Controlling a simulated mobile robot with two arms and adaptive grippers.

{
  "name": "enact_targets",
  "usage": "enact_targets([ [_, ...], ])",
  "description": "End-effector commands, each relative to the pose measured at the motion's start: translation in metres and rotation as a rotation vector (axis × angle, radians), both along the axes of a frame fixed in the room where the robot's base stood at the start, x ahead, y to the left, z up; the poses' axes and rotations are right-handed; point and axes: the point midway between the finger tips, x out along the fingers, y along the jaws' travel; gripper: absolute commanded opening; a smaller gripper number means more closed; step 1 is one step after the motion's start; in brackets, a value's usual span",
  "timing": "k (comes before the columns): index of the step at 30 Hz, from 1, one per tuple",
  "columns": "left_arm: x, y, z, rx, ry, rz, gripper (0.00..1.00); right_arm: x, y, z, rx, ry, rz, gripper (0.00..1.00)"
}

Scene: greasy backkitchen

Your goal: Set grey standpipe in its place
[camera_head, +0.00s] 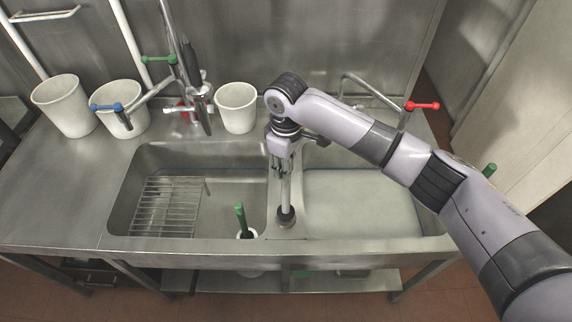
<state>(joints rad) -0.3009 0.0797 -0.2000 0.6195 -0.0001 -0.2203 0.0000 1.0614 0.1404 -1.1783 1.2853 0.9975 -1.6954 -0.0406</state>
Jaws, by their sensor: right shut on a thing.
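The grey standpipe (286,193) is an upright pale tube with a wider dark base. My right gripper (282,168) is shut on its upper part and points down. The pipe's base appears in front of the divider (273,214) between the two sink basins; I cannot tell whether it touches anything. The left basin (225,185) has a bare steel floor. The right basin (360,200) looks filled with cloudy pale liquid, and its drain is not visible. My left gripper is not in view.
A wire rack (166,205) lies in the left basin. A green-handled tool (240,215) stands at its front right. Three white buckets (237,108) stand behind the sink. Taps with blue (106,107), green (158,59) and red (422,105) handles rise there.

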Motion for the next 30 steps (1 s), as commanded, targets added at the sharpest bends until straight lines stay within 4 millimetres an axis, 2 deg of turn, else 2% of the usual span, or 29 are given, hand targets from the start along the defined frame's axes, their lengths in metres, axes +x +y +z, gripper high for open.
enact_targets([
  [17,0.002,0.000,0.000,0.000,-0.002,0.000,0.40,0.000,0.000,-0.001,0.000,0.000,-0.001,0.00],
  [30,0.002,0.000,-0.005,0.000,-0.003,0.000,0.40,0.001,0.000,-0.013,0.000,0.000,-0.001,0.00],
])
